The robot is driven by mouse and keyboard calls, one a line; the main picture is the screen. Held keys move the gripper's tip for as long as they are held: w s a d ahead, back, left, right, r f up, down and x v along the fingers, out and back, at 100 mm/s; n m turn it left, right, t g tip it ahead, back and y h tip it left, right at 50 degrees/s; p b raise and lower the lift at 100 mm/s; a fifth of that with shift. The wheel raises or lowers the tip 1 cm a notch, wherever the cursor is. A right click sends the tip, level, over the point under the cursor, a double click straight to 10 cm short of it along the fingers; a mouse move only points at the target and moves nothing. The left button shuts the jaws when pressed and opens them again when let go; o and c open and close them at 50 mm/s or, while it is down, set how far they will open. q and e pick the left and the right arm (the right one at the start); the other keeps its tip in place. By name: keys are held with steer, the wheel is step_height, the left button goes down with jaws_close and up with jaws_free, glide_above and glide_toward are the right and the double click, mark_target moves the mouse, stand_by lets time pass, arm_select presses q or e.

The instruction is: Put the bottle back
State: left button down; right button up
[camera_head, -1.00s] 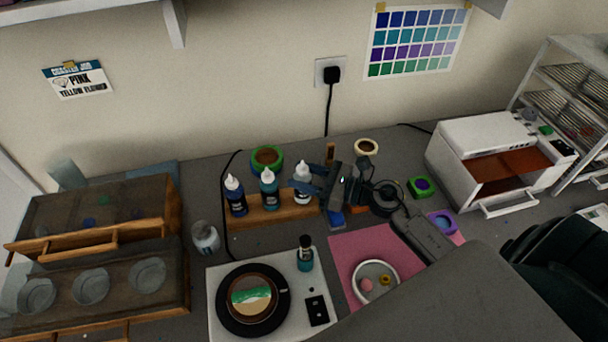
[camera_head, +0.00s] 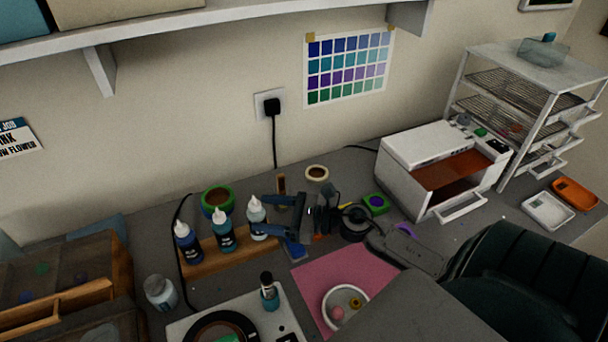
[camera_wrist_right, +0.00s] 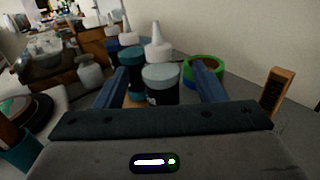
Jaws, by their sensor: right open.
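Three bottles with white nozzles stand upright in a row on a wooden rack: a dark blue one (camera_head: 187,244), a teal one (camera_head: 223,235) and a right-hand one with a grey-blue top (camera_head: 257,214). My right gripper (camera_head: 268,215) is open at the right-hand bottle, its fingers pointing left toward it. In the right wrist view this bottle (camera_wrist_right: 161,82) appears between the two spread fingers, with no clear contact. The teal bottle (camera_wrist_right: 131,62) shows just behind it. The wooden rack (camera_head: 213,260) is partly hidden by the bottles. My left gripper is out of view.
A small dark-capped bottle (camera_head: 269,292) stands on the white turntable base in front. A pink mat (camera_head: 315,275) with a round dish lies to the right. A white oven (camera_head: 440,165) stands farther right.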

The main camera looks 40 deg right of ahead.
steer(key=b+v, duration=0.2)
steer(key=v, duration=0.2)
steer(key=shift+f, duration=0.15)
steer(key=shift+s+d, duration=0.25)
steer(key=shift+s, duration=0.05)
steer(key=p+v, duration=0.4)
steer(key=shift+s+d, duration=0.15)
steer(key=shift+d, duration=0.05)
